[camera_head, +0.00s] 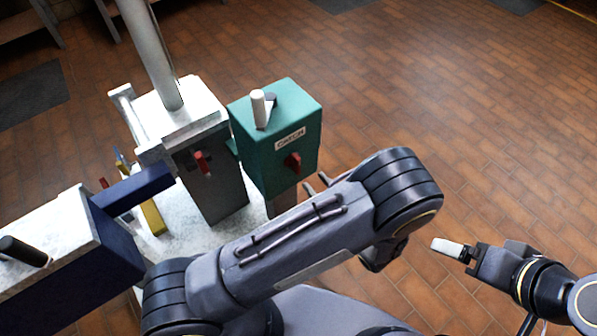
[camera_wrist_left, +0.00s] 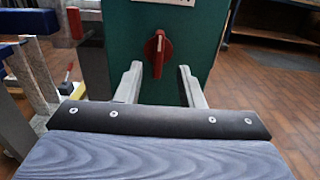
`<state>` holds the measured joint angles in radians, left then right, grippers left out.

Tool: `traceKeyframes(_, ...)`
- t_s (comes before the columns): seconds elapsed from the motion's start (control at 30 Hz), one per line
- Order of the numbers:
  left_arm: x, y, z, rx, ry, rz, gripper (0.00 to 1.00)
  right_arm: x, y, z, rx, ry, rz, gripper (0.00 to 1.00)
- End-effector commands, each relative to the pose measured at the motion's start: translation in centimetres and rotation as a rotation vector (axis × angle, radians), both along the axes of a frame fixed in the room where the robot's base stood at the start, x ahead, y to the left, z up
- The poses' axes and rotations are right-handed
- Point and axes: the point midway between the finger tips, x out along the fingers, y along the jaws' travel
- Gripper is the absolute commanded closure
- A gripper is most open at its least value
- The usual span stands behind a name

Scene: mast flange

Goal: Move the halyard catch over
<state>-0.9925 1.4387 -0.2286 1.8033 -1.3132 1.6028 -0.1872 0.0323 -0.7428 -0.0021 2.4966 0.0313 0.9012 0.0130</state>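The halyard catch is a teal box (camera_head: 262,150) labelled CATCH, with a red knob (camera_head: 293,162) on its front face. A white lever (camera_head: 259,108) stands on its top. In the left wrist view the red knob (camera_wrist_left: 158,53) sits upright, just beyond and between the fingertips of my left gripper (camera_wrist_left: 159,80). That gripper is open and empty; no contact with the knob shows. In the head view my left gripper (camera_head: 318,186) is partly hidden by my own arm, in front of the box. My right gripper (camera_head: 452,247) is at the lower right, away from the box; its finger gap is not clear.
A pale mast (camera_head: 150,50) rises from a white-topped grey block (camera_head: 210,180) left of the catch, with another red knob (camera_head: 202,163). A dark blue housing (camera_head: 105,240) with a black handle (camera_head: 22,250) stands further left. Open brick floor (camera_head: 450,100) lies to the right.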

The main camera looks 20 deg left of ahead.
Motion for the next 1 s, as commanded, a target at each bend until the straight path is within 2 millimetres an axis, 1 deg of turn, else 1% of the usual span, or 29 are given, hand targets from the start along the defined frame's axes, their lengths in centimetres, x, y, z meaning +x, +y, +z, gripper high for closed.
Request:
traceKeyframes(0.3,2.9,4.0,0.0,-0.001,0.001,0.006,0.65,0.0,0.0,-0.7,0.000,0.000,0.000,0.13)
traceKeyframes(0.4,3.7,5.0,0.0,-0.002,0.001,0.006,0.65,0.0,0.0,-0.9,0.000,0.000,0.000,0.13)
traceKeyframes(0.6,4.5,5.9,0.1,-0.002,0.000,0.005,0.65,0.0,0.0,-1.0,0.000,0.000,0.000,0.13)
traceKeyframes(0.83,4.5,5.9,0.1,-0.002,0.002,0.004,0.65,0.0,0.0,-1.0,0.000,0.000,0.000,0.13)
traceKeyframes(1.0,4.5,5.9,0.1,-0.002,0.002,0.005,0.88,0.0,0.0,-1.0,0.000,0.000,0.000,0.13)
